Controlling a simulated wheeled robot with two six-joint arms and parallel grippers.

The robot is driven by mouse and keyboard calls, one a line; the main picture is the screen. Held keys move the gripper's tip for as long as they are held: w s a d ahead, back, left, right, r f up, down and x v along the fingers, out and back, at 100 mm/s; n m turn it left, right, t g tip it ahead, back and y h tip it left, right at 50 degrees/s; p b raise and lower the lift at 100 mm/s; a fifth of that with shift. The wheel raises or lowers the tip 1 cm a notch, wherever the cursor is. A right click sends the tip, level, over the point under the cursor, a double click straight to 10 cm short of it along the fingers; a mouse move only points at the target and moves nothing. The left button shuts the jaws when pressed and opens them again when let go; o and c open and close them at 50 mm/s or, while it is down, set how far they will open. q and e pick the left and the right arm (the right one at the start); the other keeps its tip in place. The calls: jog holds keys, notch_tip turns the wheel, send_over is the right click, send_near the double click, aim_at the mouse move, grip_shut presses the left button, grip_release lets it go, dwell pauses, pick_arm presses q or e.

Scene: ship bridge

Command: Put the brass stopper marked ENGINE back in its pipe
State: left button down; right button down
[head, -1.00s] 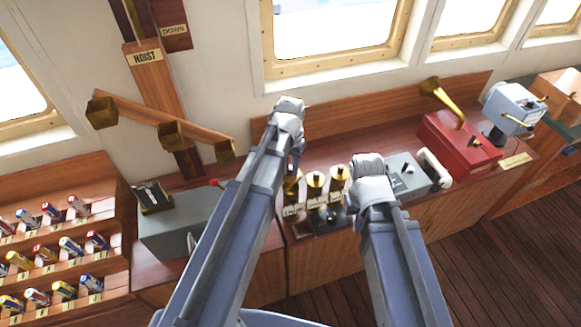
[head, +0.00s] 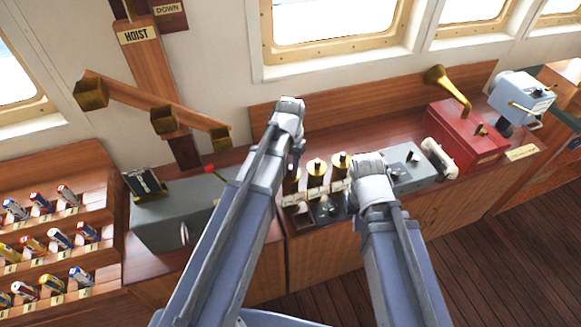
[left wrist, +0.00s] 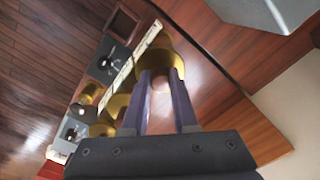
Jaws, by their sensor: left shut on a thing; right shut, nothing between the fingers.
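Three brass fittings stand in a row on the wooden console. The middle one (head: 317,167) and the right one (head: 342,161) show clearly in the head view; the left one (head: 291,184) is partly behind my left arm. My left gripper (left wrist: 162,80) is shut on the brass stopper (left wrist: 172,58) at the end of the row, its gold flange just past the fingertips. I cannot tell whether it is in its pipe, and no ENGINE marking is readable. My right gripper is hidden behind its own arm.
Dark square holders (head: 327,208) and pale label strips lie in front of the brass row. A grey box (head: 408,168), a red box with a horn (head: 467,135) and a white handset stand to the right. A large grey box (head: 178,218) stands left.

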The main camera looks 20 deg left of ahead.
pick_arm(q)
jog(key=c, duration=0.6)
grip_release()
notch_tip(320, 180, up, 8)
jog(key=p, duration=0.8)
jog(key=shift+f, duration=0.15)
jog(key=s+d+f+b, duration=0.4)
jog(key=s+d+b, duration=0.1)
jog(key=s, duration=0.2)
jog(key=s+d+f+m+y+b, duration=0.1)
jog(key=s+d+f+b, duration=0.4)
jog(key=s, duration=0.2)
jog(key=shift+s+d+f, duration=0.2)
jog(key=shift+d, duration=0.05)
